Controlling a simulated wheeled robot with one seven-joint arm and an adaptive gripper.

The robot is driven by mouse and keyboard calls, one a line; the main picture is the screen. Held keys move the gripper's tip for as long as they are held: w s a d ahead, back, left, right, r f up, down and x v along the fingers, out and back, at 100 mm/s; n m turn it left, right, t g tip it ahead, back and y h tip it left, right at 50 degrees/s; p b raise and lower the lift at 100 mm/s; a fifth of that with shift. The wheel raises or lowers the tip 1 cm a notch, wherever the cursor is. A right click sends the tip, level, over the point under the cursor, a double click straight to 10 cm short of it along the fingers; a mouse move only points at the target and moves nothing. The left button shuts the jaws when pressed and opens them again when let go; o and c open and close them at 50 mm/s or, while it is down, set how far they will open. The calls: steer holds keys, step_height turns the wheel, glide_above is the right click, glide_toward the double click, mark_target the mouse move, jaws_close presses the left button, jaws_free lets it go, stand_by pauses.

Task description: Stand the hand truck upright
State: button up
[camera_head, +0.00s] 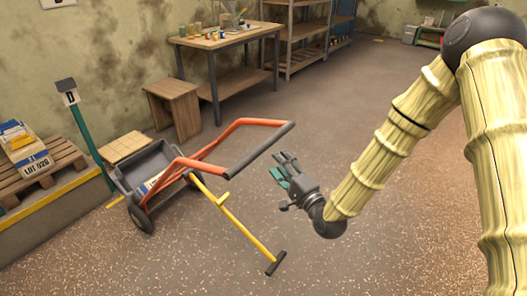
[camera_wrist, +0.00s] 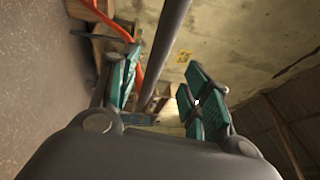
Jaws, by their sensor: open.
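The hand truck (camera_head: 205,142) leans back at a slant, with orange rails, two dark wheels and a dark grey tray (camera_head: 150,166) low at the left. Its dark handle bar (camera_head: 262,146) is at the raised end. A yellow leg (camera_head: 238,222) with a dark foot slants from the frame to the floor. My gripper (camera_head: 279,168) is open, just right of the handle bar. In the wrist view the bar (camera_wrist: 168,45) runs through the gap between the teal finger pads (camera_wrist: 160,90). I cannot tell whether it touches them. An orange rail (camera_wrist: 104,18) shows at upper left.
A pallet with a labelled sack (camera_head: 28,155) is on a yellow-edged platform at left, beside a green post (camera_head: 85,130). A wooden stool (camera_head: 174,108) and a workbench (camera_head: 225,42) stand behind the hand truck. Shelving (camera_head: 297,35) is at the back. The floor in front and right is clear.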

mark_target(264, 145)
steer(key=x, duration=1)
steer(key=shift+w+a, duration=0.15)
steer(key=shift+a, duration=0.05)
steer(key=shift+c, duration=0.2)
jaws_close()
